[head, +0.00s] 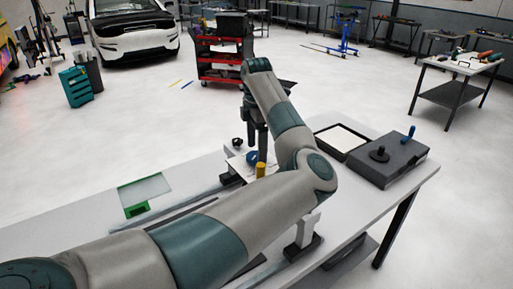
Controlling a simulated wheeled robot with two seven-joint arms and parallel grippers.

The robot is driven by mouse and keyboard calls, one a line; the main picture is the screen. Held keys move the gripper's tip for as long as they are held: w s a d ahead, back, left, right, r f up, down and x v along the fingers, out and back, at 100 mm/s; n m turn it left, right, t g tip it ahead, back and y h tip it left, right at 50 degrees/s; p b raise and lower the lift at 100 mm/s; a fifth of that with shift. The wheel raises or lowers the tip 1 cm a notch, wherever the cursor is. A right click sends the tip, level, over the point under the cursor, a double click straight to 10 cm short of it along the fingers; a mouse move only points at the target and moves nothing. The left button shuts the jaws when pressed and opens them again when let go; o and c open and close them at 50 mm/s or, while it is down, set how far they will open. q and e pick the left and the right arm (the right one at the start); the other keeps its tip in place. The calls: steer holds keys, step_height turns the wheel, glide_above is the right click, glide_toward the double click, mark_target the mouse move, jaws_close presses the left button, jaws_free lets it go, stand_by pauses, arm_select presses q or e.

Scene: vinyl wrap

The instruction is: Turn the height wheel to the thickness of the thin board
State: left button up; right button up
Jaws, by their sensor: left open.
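My left arm reaches across the table, and its gripper (257,150) points down at the middle of the table. Its dark fingers are open, just above or beside a small blue part (252,158). A yellow cylinder (261,170) stands right by it, next to a small white plate (236,163). A small black knob (237,142) is just left of the gripper. I cannot tell which of these is the height wheel, or whether the fingers touch anything. No thin board can be made out for sure. My right gripper is not in view.
A grey translucent sheet with green edges (146,190) lies on the left of the table (75,222). A black-rimmed tray with a white inside (343,141) and a dark box with a black knob and blue handle (392,165) are at the right. My forearm hides the table's middle front.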

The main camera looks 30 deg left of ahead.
arm_select(q)
steer(key=shift+f, duration=0.95)
steer(key=c, duration=1.1)
steer(key=shift+o, duration=0.2)
